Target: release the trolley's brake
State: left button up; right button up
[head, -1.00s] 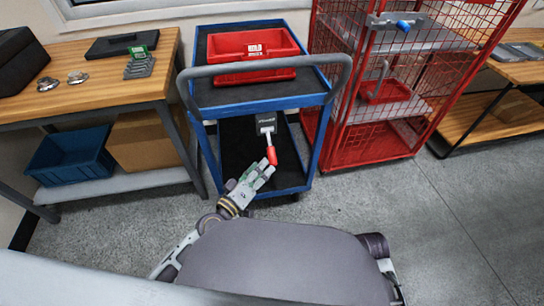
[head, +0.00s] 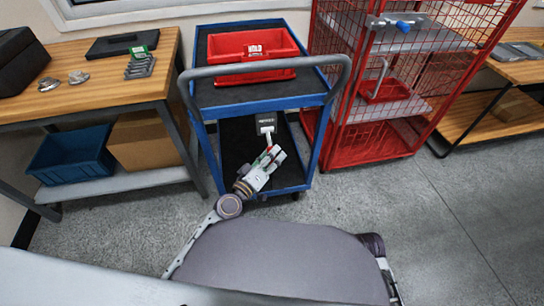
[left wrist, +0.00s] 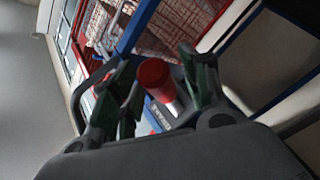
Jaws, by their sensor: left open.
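The blue trolley (head: 206,113) stands ahead of me with its grey push handle (head: 262,68) toward me. Its brake lever has a grey plate (head: 266,123), a pale shaft and a red grip, over the dark lower deck. In the head view my left gripper (head: 274,156) is at the lever and covers most of the red grip. In the left wrist view the red grip (left wrist: 154,76) shows between the open fingers of my left gripper (left wrist: 160,88). I cannot tell whether a finger touches it. My right gripper is not in view.
A red bin (head: 236,46) sits on the trolley's top deck. A red mesh cage (head: 372,150) stands close on the right. A wooden workbench (head: 70,99) with tools is on the left. The grey floor at the right front is clear.

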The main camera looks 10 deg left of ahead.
pick_arm(q)
jog(key=shift+c, duration=0.5)
grip_shut()
